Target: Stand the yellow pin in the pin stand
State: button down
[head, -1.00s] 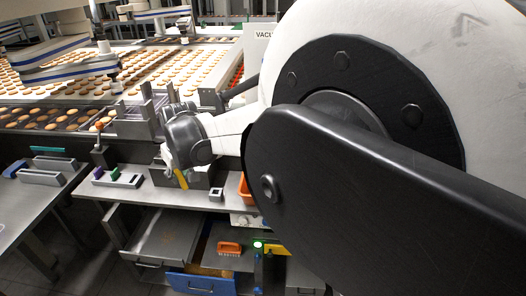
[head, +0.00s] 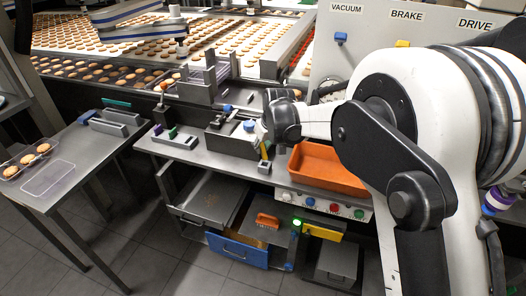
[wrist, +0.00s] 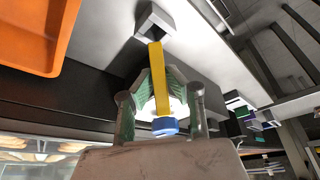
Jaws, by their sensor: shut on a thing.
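The yellow pin (head: 264,151) is held in my gripper (head: 263,140), pointing downward and slightly tilted in the head view. The wrist view shows the pin (wrist: 158,80) as a long yellow bar with a blue end piece, between the two fingers of my gripper (wrist: 160,112). A small grey block with a dark square opening, which looks like the pin stand (head: 264,168), sits near the bench's front edge, just below the pin. In the wrist view the pin's far end overlaps the lower edge of the stand (wrist: 150,18). I cannot tell whether it touches or has entered.
An orange tray (head: 330,168) stands right of the stand. A dark grey box (head: 228,140) is close on the left, and a grey rack (head: 175,137) with purple and green pieces is farther left. Open drawers (head: 238,248) jut out below the bench.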

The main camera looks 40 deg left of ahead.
jog(key=shift+f, duration=1.1)
jog(key=shift+f+b, duration=0.3)
jog(key=shift+b, duration=0.1)
jog(key=c, duration=1.7)
grip_release()
jog(key=shift+r, duration=0.1)
jog(key=shift+r+p, duration=0.1)
jog(key=shift+p, duration=0.35)
jog(key=v, duration=1.3)
jog(key=shift+s+d+r, duration=0.1)
jog(key=shift+r, duration=0.2)
